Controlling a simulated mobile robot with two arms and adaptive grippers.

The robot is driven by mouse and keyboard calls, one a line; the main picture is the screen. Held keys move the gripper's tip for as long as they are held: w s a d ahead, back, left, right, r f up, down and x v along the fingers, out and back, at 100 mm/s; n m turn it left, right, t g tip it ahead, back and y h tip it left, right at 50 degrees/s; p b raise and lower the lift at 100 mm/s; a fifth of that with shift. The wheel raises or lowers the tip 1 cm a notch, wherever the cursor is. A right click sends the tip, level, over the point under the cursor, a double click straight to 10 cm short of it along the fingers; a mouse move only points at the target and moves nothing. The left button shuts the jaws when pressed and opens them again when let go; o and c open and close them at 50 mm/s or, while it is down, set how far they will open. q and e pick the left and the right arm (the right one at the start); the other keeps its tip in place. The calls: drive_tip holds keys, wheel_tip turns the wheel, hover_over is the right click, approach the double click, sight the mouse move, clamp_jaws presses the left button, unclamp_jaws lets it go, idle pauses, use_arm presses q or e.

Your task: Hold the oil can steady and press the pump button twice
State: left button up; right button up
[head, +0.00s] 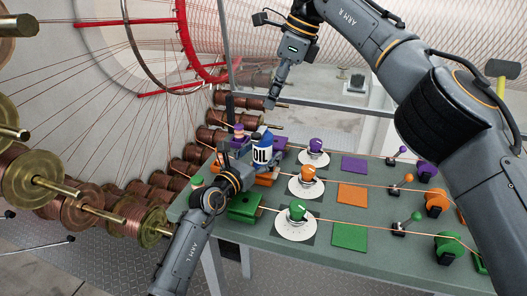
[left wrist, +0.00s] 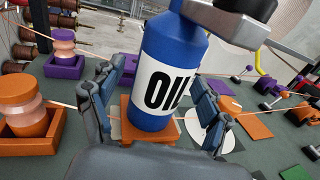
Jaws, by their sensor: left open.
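The blue oil can (head: 262,151) with a white OIL label stands upright near the left end of the green bench. In the left wrist view the oil can (left wrist: 168,80) stands on an orange block, with a grey metal part (left wrist: 228,22) at its top, cut off by the frame. I cannot make out the pump button clearly. My left gripper (head: 240,163) is at the can; in the left wrist view its open fingers (left wrist: 155,112) are on either side of the can's lower part, with gaps visible. My right gripper (head: 271,101) points down above and behind the can; its finger opening is too small to judge.
The green bench (head: 330,255) carries purple, orange and green knobs on white dials, coloured squares and small levers. An orange tray (left wrist: 35,140) with a spool stands left of the can. Thin wires cross the bench. Copper spools (head: 120,215) and a wire wheel stand at the left.

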use_arm(q)
drive_tip(key=shift+w+d, duration=0.25)
drive_tip(key=shift+w, duration=0.2)
drive_tip(key=c, duration=1.3)
drive_tip(key=shift+c, duration=0.7)
use_arm(e)
drive_tip(key=shift+c, duration=0.8)
clamp_jaws()
